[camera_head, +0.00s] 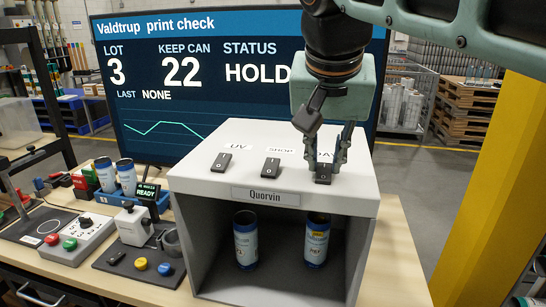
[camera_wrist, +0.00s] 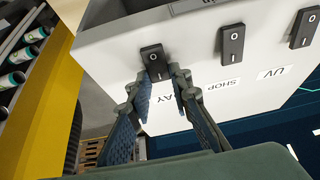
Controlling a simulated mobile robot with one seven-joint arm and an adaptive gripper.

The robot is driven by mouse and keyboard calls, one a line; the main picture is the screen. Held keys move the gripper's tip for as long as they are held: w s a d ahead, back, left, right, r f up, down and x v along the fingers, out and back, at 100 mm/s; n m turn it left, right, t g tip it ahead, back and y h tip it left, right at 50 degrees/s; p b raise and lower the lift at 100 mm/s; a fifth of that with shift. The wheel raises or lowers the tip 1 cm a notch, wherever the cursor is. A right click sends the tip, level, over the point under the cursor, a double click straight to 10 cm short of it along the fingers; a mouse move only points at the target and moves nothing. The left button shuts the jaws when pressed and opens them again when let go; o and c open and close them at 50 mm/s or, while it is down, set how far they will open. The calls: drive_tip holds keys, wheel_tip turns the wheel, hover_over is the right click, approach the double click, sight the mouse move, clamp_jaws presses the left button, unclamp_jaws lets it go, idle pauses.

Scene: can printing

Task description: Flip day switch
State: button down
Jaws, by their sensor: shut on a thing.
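The light box (camera_head: 187,174), labelled Quorvin, is grey with a white top. Its top carries three black rocker switches: the UV switch (camera_head: 221,162) at left, the SHOP switch (camera_head: 271,165) in the middle and the DAY switch (camera_head: 323,176) at right. My gripper (camera_head: 328,163) points down at the DAY switch, its fingers close around or just behind it. In the wrist view the fingertips (camera_wrist: 165,76) are at the near end of the DAY switch (camera_wrist: 153,55), with the DAY label partly hidden by a finger. The SHOP switch (camera_wrist: 232,42) and UV switch (camera_wrist: 303,28) are clear of the fingers.
Two blue-and-white cans (camera_head: 245,240) (camera_head: 317,241) stand inside the box. A screen (camera_head: 160,110) behind reads lot 3, keep can 22, status HOLD. Two more cans (camera_head: 126,176) and small devices stand on the left of the bench. A yellow post (camera_head: 490,200) rises at right.

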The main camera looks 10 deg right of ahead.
sight(322, 188)
drive_tip(key=c, duration=1.8)
unclamp_jaws()
drive_tip(key=shift+o, duration=0.2)
drive_tip(key=shift+r, duration=0.1)
drive_tip(key=v, duration=0.7)
drive_tip(key=shift+r, duration=0.2)
drive_tip(key=shift+s, duration=0.1)
